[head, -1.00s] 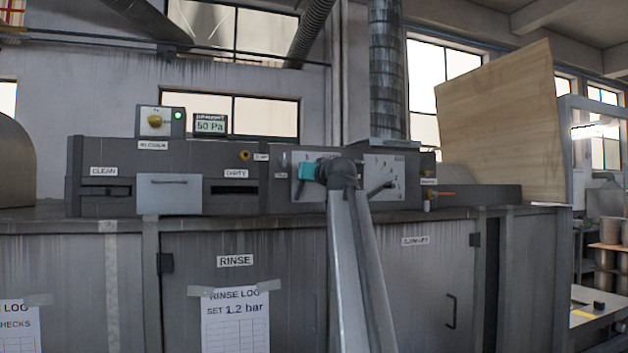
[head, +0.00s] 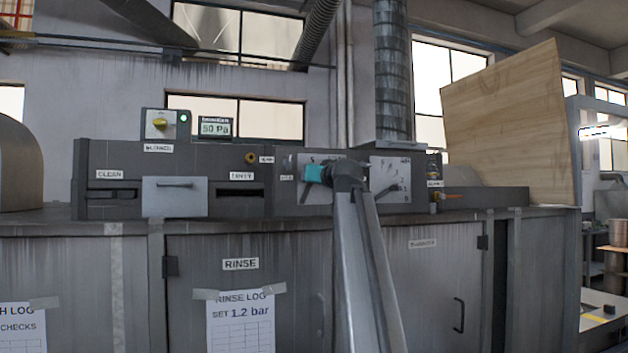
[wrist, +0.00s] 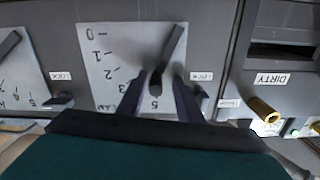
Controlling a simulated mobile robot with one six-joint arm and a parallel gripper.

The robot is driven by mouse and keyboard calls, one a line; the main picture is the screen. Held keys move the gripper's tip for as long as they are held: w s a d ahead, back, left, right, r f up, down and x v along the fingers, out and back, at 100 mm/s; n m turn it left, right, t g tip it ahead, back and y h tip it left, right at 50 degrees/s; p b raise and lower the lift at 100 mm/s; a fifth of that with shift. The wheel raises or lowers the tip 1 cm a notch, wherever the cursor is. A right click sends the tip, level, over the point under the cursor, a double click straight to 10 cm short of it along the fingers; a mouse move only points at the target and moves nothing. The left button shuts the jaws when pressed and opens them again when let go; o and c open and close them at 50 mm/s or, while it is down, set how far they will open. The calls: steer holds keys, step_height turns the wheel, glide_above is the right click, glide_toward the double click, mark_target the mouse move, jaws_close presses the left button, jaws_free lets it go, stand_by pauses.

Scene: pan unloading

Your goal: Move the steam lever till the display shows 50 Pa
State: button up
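The draught display (head: 215,128) on top of the machine reads 50 Pa. My gripper (head: 310,174) is in front of the left of two white scale plates, which also fills the middle of the wrist view (wrist: 118,55). There a dark lever (wrist: 173,45) on that plate slants up and right from its pivot. My gripper's two dark fingers (wrist: 162,97) stand apart, one on each side of the lever's pivot end; contact cannot be told. A second lever (head: 387,191) is on the right plate and shows in the wrist view (wrist: 9,43). The plates' names are not readable.
A blower box with a yellow knob (head: 159,124) and lit green lamp stands left of the display. A brass knob (wrist: 263,110) sticks out near my gripper. A wooden board (head: 505,125) leans at right.

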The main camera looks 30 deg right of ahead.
steer(key=shift+s, duration=0.1)
steer(key=shift+s+a+f, duration=0.1)
steer(key=shift+s+a, duration=0.05)
steer(key=shift+s, duration=0.35)
steer(key=v, duration=1.2)
steer(key=shift+s, duration=0.3)
steer(key=shift+a, duration=0.1)
steer(key=shift+c, duration=0.2)
